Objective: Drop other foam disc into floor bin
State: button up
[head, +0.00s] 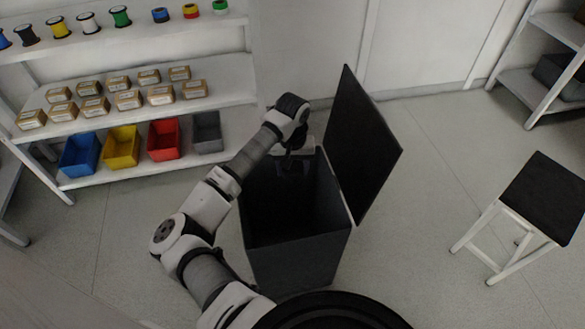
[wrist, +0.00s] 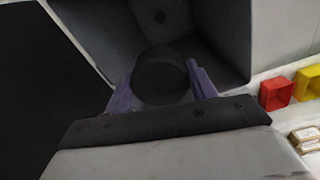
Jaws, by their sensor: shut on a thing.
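The floor bin (head: 295,258) is a tall dark grey box standing on the floor, with its lid (head: 362,140) swung open to the right. My gripper (head: 295,166) is over the bin's far part and points down into its opening. In the wrist view, the purple fingers of my gripper (wrist: 162,82) are shut on a dark round foam disc (wrist: 160,75), with the bin's inside walls around it. The held disc is too dark to make out in the head view.
Shelves at the left hold spools, small boxes (head: 128,99), and blue, yellow, red (head: 164,139) and grey bins. A black-topped stool (head: 545,197) stands at the right. A shelf unit (head: 550,90) is at the far right. The floor between bin and stool is clear.

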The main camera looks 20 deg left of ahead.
aim_at(293, 179)
jog(key=shift+f+b, duration=0.8)
jog(key=shift+f, duration=2.2)
jog(key=o, duration=1)
jog(key=shift+o, duration=0.2)
jog(key=shift+r, duration=0.1)
notch_tip(293, 179, up, 14)
jog(key=shift+f+b, duration=0.1)
jog(key=shift+b, duration=0.85)
jog(key=shift+s+f, duration=0.1)
